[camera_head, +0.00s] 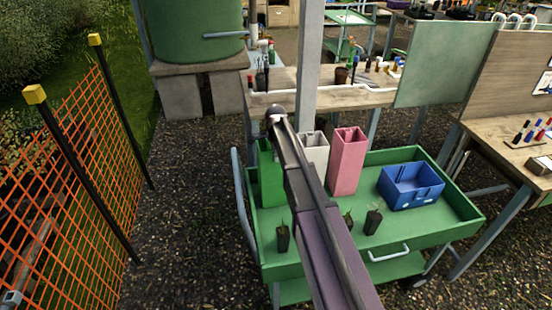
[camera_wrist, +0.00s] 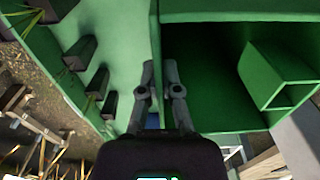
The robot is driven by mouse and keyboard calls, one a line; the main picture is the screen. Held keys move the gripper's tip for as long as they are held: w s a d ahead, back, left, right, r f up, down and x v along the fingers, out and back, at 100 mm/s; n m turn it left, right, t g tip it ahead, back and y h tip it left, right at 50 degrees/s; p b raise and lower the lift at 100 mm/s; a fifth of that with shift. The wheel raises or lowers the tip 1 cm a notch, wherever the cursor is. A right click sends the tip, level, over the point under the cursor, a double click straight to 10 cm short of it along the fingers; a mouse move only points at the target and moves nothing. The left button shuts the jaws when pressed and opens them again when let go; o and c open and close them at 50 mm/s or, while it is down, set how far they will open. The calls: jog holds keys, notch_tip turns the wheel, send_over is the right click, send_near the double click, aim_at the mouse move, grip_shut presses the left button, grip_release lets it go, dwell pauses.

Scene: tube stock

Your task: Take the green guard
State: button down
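The green guard (camera_head: 268,175) is a tall square tube standing at the back left of the green cart, partly hidden by my arm in the head view. In the wrist view the green guard (camera_wrist: 255,72) is at the right, tilted in the picture, its open end towards the lower right. My gripper (camera_wrist: 159,65) points into the picture left of the guard, apart from it. Its two fingers are parted, with nothing visible between them. In the head view my arm reaches across the cart, and the fingers cannot be made out there.
A white guard (camera_head: 314,160) and a pink guard (camera_head: 347,160) stand right of the green one. A blue crate (camera_head: 411,185) is further right. Small dark pots with seedlings (camera_head: 283,238) stand towards the cart's front. An orange mesh fence (camera_head: 80,170) is at the left.

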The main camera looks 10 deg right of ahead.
jog(key=shift+r+p, duration=1.35)
jog(key=shift+r, duration=0.2)
jog(key=s+r+p, duration=0.1)
jog(key=s, duration=1.5)
jog(key=shift+a, duration=0.45)
jog(key=shift+r, duration=0.15)
notch_tip(320, 180, up, 6)
jog(key=p, duration=0.6)
jog(key=shift+r+p, duration=0.25)
jog(key=shift+p, duration=0.15)
